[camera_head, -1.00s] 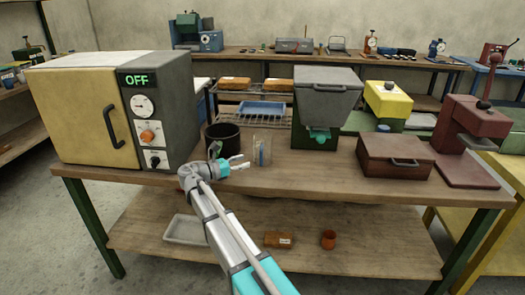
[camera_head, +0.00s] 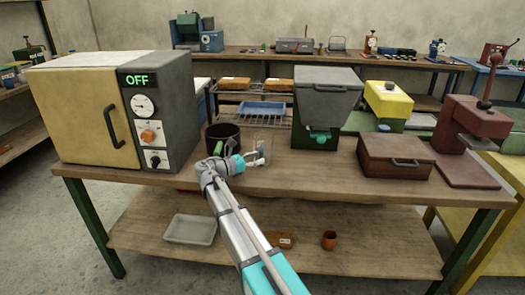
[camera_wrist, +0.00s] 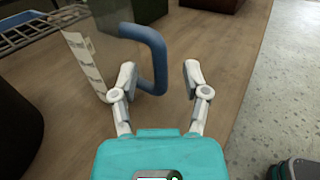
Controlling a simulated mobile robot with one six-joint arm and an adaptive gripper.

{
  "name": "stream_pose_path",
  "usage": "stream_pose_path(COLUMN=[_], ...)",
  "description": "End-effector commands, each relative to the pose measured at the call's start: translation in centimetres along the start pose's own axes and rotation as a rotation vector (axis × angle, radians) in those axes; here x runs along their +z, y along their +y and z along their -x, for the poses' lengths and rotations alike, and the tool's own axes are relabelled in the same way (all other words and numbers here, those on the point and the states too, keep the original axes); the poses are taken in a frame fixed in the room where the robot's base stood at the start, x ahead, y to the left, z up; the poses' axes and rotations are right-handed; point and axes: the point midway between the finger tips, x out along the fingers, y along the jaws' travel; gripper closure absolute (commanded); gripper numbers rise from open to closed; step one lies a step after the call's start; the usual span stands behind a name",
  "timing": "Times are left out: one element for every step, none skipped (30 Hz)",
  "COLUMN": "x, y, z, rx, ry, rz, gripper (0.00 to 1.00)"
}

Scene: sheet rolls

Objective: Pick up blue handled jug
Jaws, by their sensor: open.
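The clear jug (camera_head: 268,140) stands upright on the workbench, behind my gripper in the head view. Its blue handle (camera_wrist: 157,60) shows well in the wrist view, and part of the clear body (camera_wrist: 88,65) with a white label is at the upper left. My gripper (camera_wrist: 161,72) is open, with the handle reaching into the space between its fingers, closer to the left finger. I cannot tell whether that finger touches it. In the head view my gripper (camera_head: 254,158) is low over the bench and partly hides the jug.
A dark pot (camera_head: 224,132) stands just left of the jug. A wire rack (camera_head: 280,116) is behind it, and a grey hopper machine (camera_head: 318,135) stands to the right. An oven (camera_head: 90,110) fills the bench's left. The bench front (camera_head: 300,182) is clear.

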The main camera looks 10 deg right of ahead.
Motion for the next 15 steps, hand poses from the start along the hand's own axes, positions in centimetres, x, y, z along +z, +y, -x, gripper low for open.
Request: stream_pose_path(x=[0.0,0.0,0.0,0.0,0.0,0.0,0.0,0.0,0.0,0.0,0.0,0.0,0.0,0.0,0.0], y=[0.0,0.0,0.0,0.0,0.0,0.0,0.0,0.0,0.0,0.0,0.0,0.0,0.0,0.0,0.0], z=[-0.7,-1.0,-1.3,-1.6,-1.8,-2.0,-2.1,-2.2,-2.2,-2.3,-2.2,-2.2,-2.2,-2.2,-2.2], rx=[-0.001,0.000,0.000,0.000,0.000,0.000,0.000,0.000,0.000,0.000,0.000,0.000,0.000,0.000,0.000], ry=[0.000,0.000,0.000,0.000,0.000,0.000,0.000,0.000,0.000,0.000,0.000,0.000,0.000,0.000,0.000], rz=[0.000,0.000,0.000,0.000,0.000,0.000,0.000,0.000,0.000,0.000,0.000,0.000,0.000,0.000,0.000], gripper=[0.40,0.40,0.40,0.40,0.40,0.40,0.40,0.40,0.40,0.40,0.40,0.40,0.40,0.40,0.40])
